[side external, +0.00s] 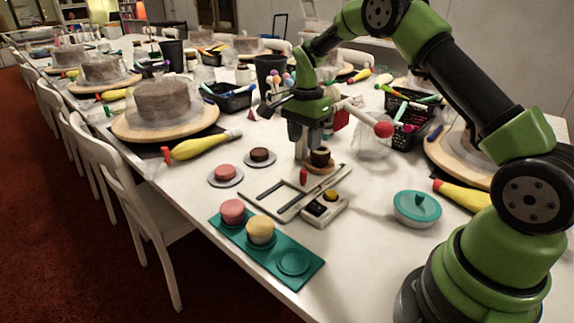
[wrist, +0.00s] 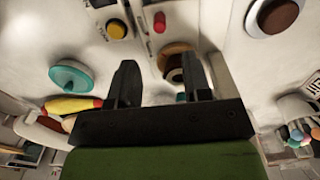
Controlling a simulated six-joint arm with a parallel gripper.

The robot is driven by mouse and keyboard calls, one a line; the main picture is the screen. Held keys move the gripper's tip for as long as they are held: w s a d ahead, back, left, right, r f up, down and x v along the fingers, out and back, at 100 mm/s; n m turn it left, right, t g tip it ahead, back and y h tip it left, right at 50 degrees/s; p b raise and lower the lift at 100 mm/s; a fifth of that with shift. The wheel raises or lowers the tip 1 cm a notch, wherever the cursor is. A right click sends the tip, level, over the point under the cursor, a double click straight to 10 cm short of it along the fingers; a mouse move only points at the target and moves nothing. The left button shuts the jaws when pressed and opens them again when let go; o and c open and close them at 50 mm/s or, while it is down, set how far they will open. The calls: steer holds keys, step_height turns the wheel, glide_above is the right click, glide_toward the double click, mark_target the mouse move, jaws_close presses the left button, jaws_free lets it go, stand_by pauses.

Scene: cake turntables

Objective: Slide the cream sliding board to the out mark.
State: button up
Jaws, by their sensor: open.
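The cream sliding board (side external: 274,205) lies flat on the white table, with dark slots and a red upright knob (side external: 303,176) at its far side. The knob also shows in the wrist view (wrist: 159,22), near the top edge. My gripper (side external: 303,152) is open and empty, just behind the knob and apart from it. In the wrist view its two dark fingers (wrist: 160,78) are spread, with the knob beyond them. I cannot make out the out mark.
A button box (side external: 324,208) adjoins the board. A teal tray (side external: 287,275) with cakes is in front, a teal-lidded dish (side external: 417,208) at right. Small cakes sit at left.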

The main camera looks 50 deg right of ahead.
mark_target(303, 171)
step_height(303, 171, down, 9)
steer(key=shift+r, duration=0.1)
steer(key=shift+c, duration=0.3)
steer(key=shift+r, duration=0.1)
steer(key=c, duration=0.7)
steer(key=shift+a, duration=0.1)
steer(key=shift+a, duration=5)
steer(key=o, duration=0.8)
steer(key=shift+c, duration=0.2)
step_height(303, 171, up, 7)
